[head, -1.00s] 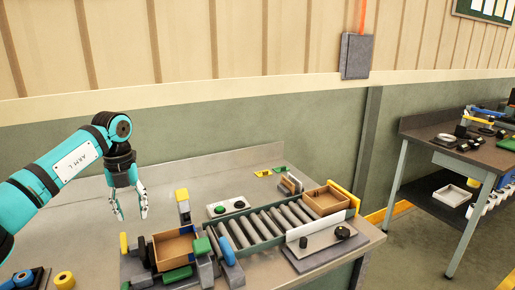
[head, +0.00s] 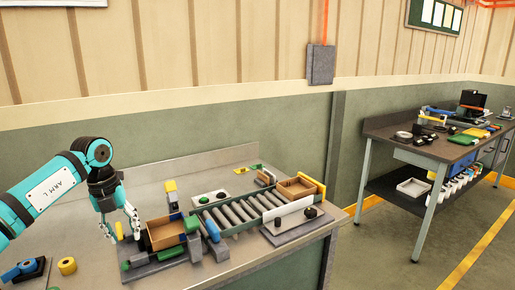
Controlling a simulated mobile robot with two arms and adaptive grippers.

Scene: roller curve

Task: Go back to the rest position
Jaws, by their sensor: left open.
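My left gripper (head: 121,229) is open and empty at the left of the head view. It hangs fingers down, close to the left side of an open cardboard box (head: 168,231) in the picture; whether it touches anything there I cannot tell. The box sits in a fixture at the left end of a roller conveyor (head: 236,213). A second open box (head: 297,187) stands at the conveyor's far right end. My right gripper is out of view.
The metal workbench (head: 85,268) has bare room at its front left. A yellow roll (head: 67,265) and a blue part lie there. A grey wall box (head: 320,64) hangs behind. A second table (head: 408,150) with several items stands at the right, across a floor gap.

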